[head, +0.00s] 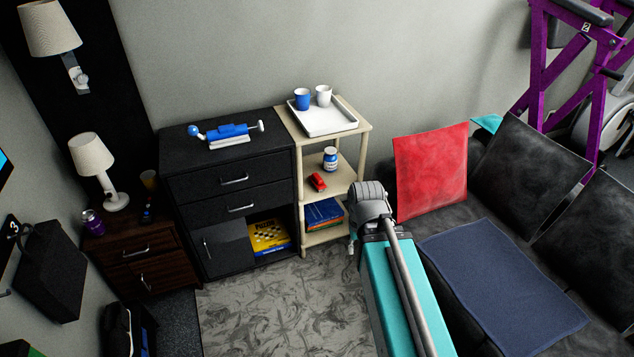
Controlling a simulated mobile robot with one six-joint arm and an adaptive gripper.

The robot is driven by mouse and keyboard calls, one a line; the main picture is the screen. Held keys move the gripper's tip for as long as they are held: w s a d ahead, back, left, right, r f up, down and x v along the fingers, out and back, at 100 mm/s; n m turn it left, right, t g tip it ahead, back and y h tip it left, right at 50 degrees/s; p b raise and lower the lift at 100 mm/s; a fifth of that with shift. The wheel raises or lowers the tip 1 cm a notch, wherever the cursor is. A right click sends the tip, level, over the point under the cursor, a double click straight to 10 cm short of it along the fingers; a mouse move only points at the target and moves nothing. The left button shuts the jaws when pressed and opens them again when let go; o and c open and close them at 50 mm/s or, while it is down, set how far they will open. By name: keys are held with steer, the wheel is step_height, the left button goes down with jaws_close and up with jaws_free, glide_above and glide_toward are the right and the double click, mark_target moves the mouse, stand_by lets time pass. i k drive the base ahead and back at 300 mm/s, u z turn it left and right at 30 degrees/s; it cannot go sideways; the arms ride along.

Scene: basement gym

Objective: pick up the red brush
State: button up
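A small red object (317,182), which may be the red brush, lies on the middle shelf of the beige shelf unit (366,130). It is too small to make out bristles or a handle. It lies in front of a blue and white jar (330,159). My arm reaches up from the bottom of the head view, and its grey joint stands to the right of the shelf unit's front. I cannot make out my gripper's fingers; my arm hides that part.
The shelf unit's top holds a white tray (322,127) with two cups. Books (324,214) lie on its bottom shelf. A black dresser (190,150) stands to its left, a dark sofa with a red cushion (432,170) to its right. The patterned rug (280,310) in front is clear.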

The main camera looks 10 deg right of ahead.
mark_target(317, 181)
steer(key=u, duration=0.3)
steer(key=i, duration=1.5)
steer(key=z, duration=0.35)
